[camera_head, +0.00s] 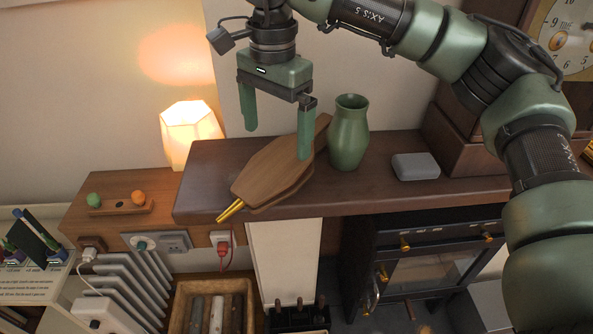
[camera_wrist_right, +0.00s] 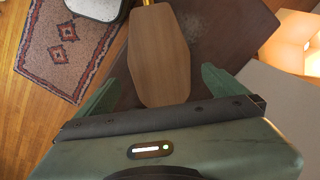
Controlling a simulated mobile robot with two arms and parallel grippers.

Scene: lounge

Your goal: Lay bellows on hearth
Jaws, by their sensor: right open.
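The wooden bellows (camera_head: 272,174) lie on the dark mantel shelf (camera_head: 390,188), with their brass nozzle (camera_head: 230,211) sticking out over the front edge at lower left. My right gripper (camera_head: 277,140) is above the bellows, open, with its green fingers pointing down. In the right wrist view the bellows (camera_wrist_right: 159,55) lie between the two spread fingers (camera_wrist_right: 160,90), and I see no contact. The hearth is not clearly visible; a dark stove (camera_head: 420,255) stands below the shelf. My left gripper is not in view.
A green vase (camera_head: 349,135) stands close to the right of the bellows, with a grey box (camera_head: 415,166) farther right. A lit lamp (camera_head: 190,134) glows behind left. A log crate (camera_head: 210,290) stands below. A patterned rug (camera_wrist_right: 68,45) lies on the floor.

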